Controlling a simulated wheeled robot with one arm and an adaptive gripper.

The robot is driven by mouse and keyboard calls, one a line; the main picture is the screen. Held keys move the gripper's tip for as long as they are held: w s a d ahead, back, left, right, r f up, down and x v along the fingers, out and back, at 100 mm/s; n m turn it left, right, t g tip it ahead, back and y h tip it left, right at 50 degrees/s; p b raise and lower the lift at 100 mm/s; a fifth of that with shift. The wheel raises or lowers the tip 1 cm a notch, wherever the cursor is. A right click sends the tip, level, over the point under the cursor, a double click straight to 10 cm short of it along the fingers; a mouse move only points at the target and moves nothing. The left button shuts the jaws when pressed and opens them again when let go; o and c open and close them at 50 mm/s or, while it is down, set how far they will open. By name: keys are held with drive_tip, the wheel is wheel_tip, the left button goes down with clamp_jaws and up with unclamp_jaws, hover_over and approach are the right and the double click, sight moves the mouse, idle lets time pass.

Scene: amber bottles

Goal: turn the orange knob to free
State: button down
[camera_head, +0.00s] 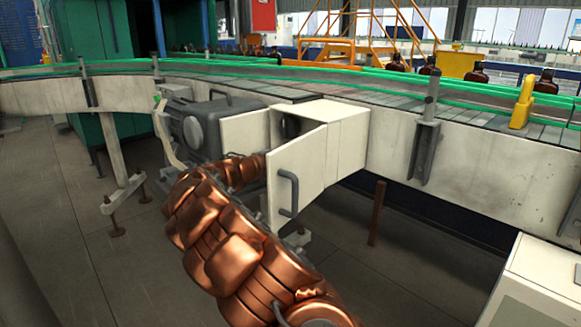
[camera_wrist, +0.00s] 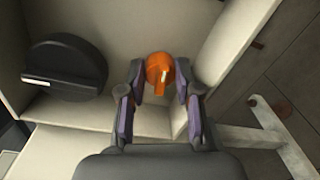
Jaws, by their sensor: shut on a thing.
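The orange knob (camera_wrist: 160,66) is in the wrist view, inside a pale box, with a pale mark on its face running nearly up and down. My gripper (camera_wrist: 160,84) has one finger on each side of the knob and is shut on it. The head view shows the pale control box (camera_head: 345,122) under the conveyor, with its door (camera_head: 300,170) swung open. The orange knob and my gripper are hidden there behind the door and my copper arm.
A larger black knob (camera_wrist: 62,68) with a white mark is left of the orange one; it shows dark in the box opening (camera_head: 290,127). A grey motor (camera_head: 195,125) is beside the box. The conveyor (camera_head: 300,85) runs above, carrying amber bottles (camera_head: 478,73).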

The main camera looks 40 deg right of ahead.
drive_tip(key=shift+f+m+b, duration=0.1)
drive_tip(key=shift+m+b, duration=0.5)
drive_tip(key=shift+b, duration=0.05)
drive_tip(key=c, duration=0.8)
unclamp_jaws()
